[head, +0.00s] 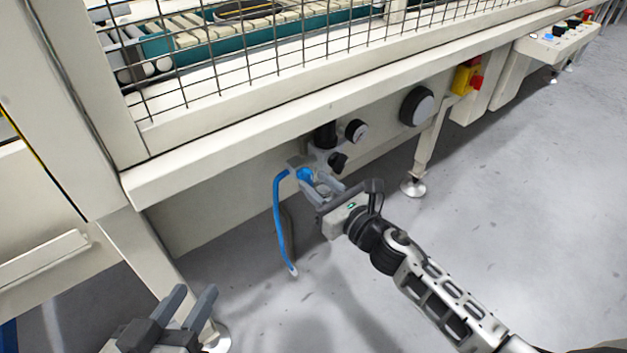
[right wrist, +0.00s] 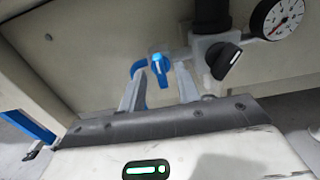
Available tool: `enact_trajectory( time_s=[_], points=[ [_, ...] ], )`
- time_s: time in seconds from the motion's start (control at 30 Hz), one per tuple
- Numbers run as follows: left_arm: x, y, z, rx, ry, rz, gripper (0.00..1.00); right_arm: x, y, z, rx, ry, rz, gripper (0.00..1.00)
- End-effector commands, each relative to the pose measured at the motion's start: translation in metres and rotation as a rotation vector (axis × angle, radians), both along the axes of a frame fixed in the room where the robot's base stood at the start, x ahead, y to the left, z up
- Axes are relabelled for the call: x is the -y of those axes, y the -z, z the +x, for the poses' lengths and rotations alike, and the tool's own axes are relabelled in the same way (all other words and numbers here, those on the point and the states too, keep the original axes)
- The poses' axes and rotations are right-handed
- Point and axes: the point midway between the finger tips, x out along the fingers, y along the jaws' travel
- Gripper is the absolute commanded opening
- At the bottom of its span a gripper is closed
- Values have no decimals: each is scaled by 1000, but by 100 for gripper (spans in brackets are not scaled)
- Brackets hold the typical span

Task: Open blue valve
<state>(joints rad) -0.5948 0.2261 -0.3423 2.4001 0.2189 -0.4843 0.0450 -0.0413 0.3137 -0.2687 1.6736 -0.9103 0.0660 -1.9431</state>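The blue valve (head: 305,174) is a small blue knob on a grey fitting under the machine's front beam, with a blue hose (head: 279,220) hanging beside it. My right gripper (head: 314,184) is close in front of the valve. In the right wrist view the blue valve knob (right wrist: 160,66) shows between the two fingertips of the right gripper (right wrist: 160,74), with a gap on each side. The fingers are apart and hold nothing; whether the knob lies within their reach is hard to tell. My left gripper (head: 196,290) is open and empty at the lower left.
A black knob (head: 338,161) and a pressure gauge (head: 356,130) sit right of the valve; the gauge also shows in the right wrist view (right wrist: 283,16). The beam (head: 260,125) overhangs. A red and yellow switch (head: 466,80) is further right. The floor in front is clear.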

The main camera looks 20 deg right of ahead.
Motion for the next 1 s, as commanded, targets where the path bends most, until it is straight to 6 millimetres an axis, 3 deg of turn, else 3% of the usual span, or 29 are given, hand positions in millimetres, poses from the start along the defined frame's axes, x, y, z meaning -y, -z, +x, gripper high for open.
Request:
enact_trajectory(
  time_s=[0.17, 0.47, 0.5, 0.6, 1.0],
  points=[
    [0, 1, 0, 0, 0, -6, 36, -5, 0, 15, 0, 1, 1, 33],
    [0, -3, 0, 7, 0, -11, 36, -7, 0, 17, -2, 0, 2, 33],
    [0, -4, 0, 7, 1, -12, 36, -7, 0, 17, -2, 0, 2, 30],
    [1, -4, 1, 8, 1, -12, 36, -7, 0, 17, -2, 0, 2, 2],
    [0, -4, 1, 9, 0, -8, 36, -6, 0, 16, -19, 0, 49, 1]
  ],
)
